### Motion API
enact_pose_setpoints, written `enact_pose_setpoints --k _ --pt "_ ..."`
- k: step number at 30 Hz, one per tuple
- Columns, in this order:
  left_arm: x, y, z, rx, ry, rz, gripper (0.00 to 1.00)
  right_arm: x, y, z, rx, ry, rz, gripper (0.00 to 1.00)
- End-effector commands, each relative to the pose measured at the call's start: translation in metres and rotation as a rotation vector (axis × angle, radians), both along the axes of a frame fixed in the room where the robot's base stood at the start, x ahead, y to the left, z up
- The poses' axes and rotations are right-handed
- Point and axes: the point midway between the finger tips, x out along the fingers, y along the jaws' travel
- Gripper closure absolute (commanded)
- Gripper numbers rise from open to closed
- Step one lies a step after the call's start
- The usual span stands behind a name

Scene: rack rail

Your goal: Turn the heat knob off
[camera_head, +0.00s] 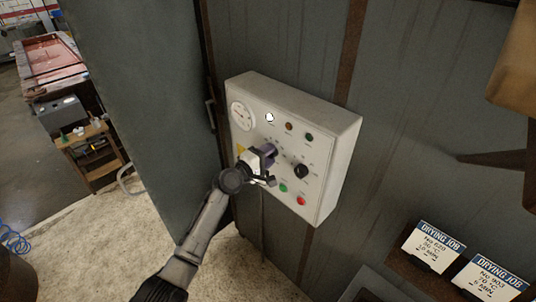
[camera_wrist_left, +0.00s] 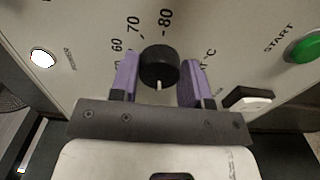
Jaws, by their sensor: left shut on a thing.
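A light grey control panel (camera_head: 335,125) is fixed to the dark metal wall. My left gripper (camera_head: 266,153) is at the panel's left-middle part. In the left wrist view, its purple fingers stand on both sides of a round black knob (camera_wrist_left: 158,66), and it is shut on this knob. A scale reading 60, 70, 80 and °C surrounds the knob. Its white mark points down in that view. A second black knob (camera_head: 301,171) sits to the right on the panel, untouched. Its label is too small to read. My right gripper is not in view.
A round gauge (camera_head: 242,116) and several lamps line the panel's upper part. A green START button (camera_wrist_left: 305,47) and a black-and-white switch (camera_wrist_left: 248,97) are close to my left gripper. A red button (camera_head: 301,201) is lower. Job cards (camera_head: 434,246) stand at lower right.

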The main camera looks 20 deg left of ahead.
Motion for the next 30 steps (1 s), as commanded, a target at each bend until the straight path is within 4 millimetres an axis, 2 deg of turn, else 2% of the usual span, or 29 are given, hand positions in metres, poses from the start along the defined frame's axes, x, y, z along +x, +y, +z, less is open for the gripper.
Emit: enact_pose_setpoints --k 11,12,19,30 --pt "-0.0001 0.0 -0.0011 -0.007 0.004 0.0 0.81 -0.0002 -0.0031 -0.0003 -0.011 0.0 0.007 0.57" --pt "-0.0001 0.0001 -0.0011 -0.007 0.004 0.0 0.53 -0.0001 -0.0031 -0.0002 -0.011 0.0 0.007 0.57" --pt "0.0 0.0001 -0.0005 -0.005 0.003 0.0 0.31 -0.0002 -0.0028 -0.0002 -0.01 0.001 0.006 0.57" --pt "-0.0058 0.0034 -0.0002 -0.005 0.001 0.001 0.31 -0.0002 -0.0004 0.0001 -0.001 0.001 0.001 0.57"
